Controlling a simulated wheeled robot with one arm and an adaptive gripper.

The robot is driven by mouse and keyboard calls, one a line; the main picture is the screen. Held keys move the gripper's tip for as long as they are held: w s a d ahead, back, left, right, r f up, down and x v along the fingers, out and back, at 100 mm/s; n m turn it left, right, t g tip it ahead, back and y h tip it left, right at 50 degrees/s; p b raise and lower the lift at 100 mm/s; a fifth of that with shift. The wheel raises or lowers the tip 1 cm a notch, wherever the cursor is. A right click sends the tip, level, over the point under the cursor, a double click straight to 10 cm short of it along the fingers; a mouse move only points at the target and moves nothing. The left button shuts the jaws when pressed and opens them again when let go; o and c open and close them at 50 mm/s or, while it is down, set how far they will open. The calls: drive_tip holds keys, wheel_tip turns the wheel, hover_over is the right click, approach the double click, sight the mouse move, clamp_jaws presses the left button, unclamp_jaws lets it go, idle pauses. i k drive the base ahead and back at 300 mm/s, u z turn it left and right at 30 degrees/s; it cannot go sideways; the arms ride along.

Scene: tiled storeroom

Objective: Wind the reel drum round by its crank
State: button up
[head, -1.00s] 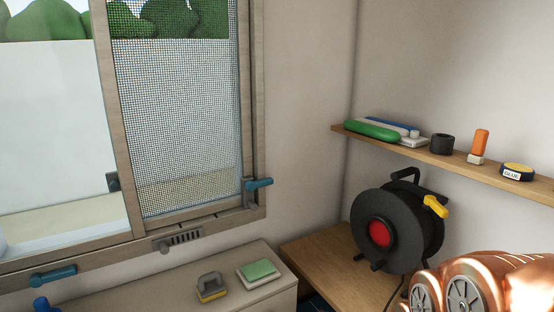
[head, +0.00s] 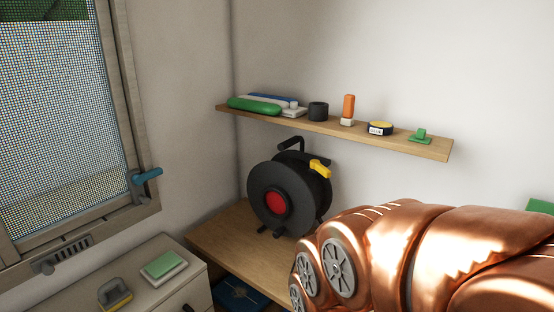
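The cable reel (head: 289,196) stands upright on a wooden bench in the corner. It has a black drum with a red centre (head: 275,203) and a black carrying handle on top. Its yellow crank (head: 320,168) sticks out at the upper right of the drum. A large copper-coloured part of my arm fills the lower right of the view, in front of the bench's right side. My gripper is not in view, so its opening and its distance from the crank are hidden.
A wall shelf (head: 418,148) hangs above the reel, with a green case (head: 254,105), a black roll (head: 318,111), an orange-handled stamp (head: 348,108) and a glue tin (head: 380,128). The wooden bench (head: 222,234) has bare room left of the reel. A pale cabinet (head: 150,291) stands at lower left, below the window.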

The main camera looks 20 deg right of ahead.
sight(289, 199)
drive_tip(key=k, duration=0.55)
drive_tip(key=u, duration=0.95)
drive_tip(key=i, duration=0.9)
